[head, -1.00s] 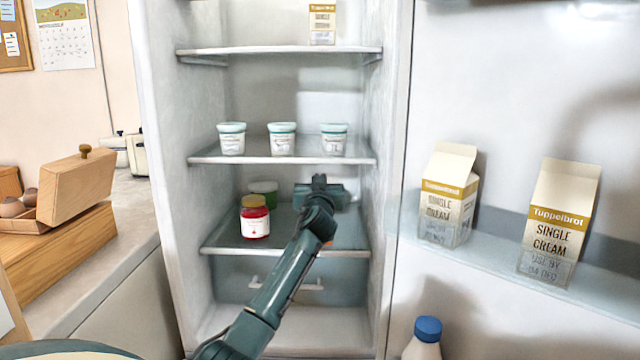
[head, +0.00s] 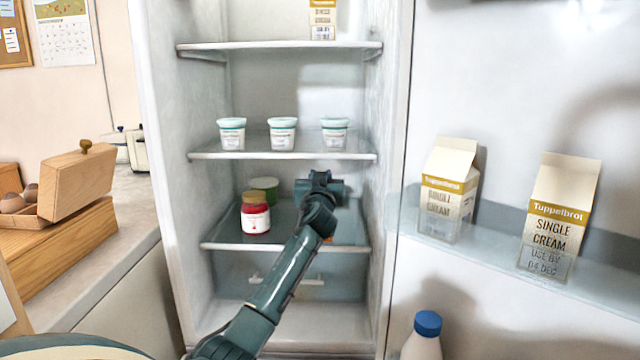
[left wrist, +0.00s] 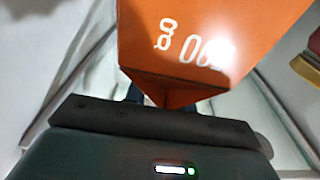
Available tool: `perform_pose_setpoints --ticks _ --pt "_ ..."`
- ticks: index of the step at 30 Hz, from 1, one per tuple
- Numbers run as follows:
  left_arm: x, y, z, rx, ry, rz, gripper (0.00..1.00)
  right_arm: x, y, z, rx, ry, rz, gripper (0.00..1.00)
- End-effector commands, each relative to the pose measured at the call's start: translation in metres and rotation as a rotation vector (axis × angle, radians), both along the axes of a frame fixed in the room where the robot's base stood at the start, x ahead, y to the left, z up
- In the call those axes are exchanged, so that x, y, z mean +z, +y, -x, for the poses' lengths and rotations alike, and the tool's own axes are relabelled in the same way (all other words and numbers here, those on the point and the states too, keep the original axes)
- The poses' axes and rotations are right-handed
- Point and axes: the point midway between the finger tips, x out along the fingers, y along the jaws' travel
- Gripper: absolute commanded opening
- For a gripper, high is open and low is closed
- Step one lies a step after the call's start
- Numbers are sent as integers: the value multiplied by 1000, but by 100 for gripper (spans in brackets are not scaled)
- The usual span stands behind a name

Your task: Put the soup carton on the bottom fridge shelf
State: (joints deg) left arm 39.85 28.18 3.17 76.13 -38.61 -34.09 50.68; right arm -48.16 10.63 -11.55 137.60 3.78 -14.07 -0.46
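The soup carton is orange with white print. It fills the top of the left wrist view (left wrist: 205,40); in the head view only a small orange patch of it (head: 328,239) shows beside my arm. My left gripper (head: 320,187) is inside the fridge above the lowest glass shelf (head: 222,240). In the left wrist view the carton's folded end sits between my fingertips (left wrist: 163,98), which are mostly hidden and appear closed on it. Whether the carton touches the shelf is hidden. My right gripper is not in view.
A red jar (head: 255,218) and a green tub (head: 265,187) stand left of the gripper on the same shelf. Several white tubs (head: 282,137) stand on the shelf above. The open fridge door at right holds cream cartons (head: 553,220) and a blue-capped bottle (head: 427,340).

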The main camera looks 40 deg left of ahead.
Motion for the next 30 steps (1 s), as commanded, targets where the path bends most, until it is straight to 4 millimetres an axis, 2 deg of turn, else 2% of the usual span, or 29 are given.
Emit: perform_pose_setpoints --ticks 5,19,24,30 --pt "-3 -12 13 -2 1 -1 25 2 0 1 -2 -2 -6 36" --pt "-16 -67 78 -2 0 0 25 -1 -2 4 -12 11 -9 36" --pt "-18 -75 89 1 0 0 25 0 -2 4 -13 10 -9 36" --pt "-18 -76 91 1 1 -1 25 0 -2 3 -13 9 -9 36"
